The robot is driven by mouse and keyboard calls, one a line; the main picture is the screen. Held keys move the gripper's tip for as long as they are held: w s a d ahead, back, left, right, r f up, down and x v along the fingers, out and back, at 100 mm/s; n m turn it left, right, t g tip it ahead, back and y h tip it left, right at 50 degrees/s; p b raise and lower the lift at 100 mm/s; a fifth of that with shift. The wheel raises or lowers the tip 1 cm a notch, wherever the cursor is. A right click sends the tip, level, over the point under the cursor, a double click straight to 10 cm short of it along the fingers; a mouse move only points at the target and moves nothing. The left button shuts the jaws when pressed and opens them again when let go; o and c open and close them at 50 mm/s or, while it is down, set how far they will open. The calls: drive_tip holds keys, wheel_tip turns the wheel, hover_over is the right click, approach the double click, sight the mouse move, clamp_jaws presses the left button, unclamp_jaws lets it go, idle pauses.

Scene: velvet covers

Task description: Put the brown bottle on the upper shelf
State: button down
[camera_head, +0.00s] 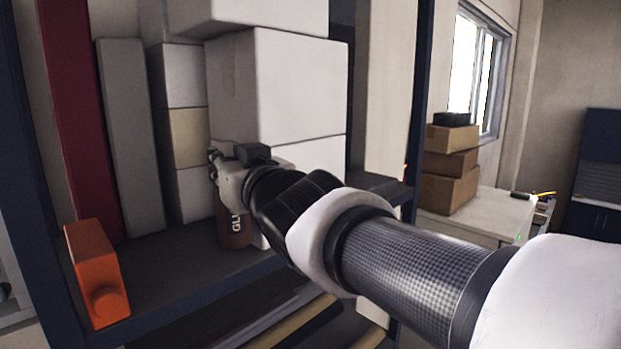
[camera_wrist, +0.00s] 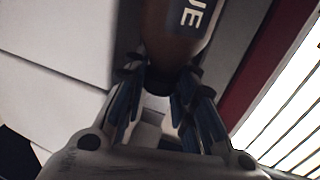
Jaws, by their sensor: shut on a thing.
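My gripper (camera_head: 216,172) is at the dark shelf (camera_head: 170,270), in front of stacked white boxes, and hides the bottle's upper part. In the wrist view the bottle (camera_wrist: 170,50) lies between the fingers of my gripper (camera_wrist: 160,85), which are shut on its narrow end. The bottle looks upright. I cannot tell whether its base touches the shelf.
White boxes (camera_head: 290,85) are stacked behind my gripper. A grey panel-like box (camera_head: 130,140) and a dark red one (camera_head: 78,120) stand to the left. An orange container (camera_head: 95,270) sits at the shelf's front left. Cardboard boxes (camera_head: 450,165) are stacked on a counter at right.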

wheel_tip(320, 180, down, 3)
drive_tip(key=shift+w+r, duration=0.15)
drive_tip(key=shift+r, duration=0.1)
drive_tip(key=c, duration=1.6)
unclamp_jaws()
drive_tip(key=shift+f+b, duration=0.25)
drive_tip(key=shift+b, duration=0.05)
drive_tip(key=shift+r, duration=0.1)
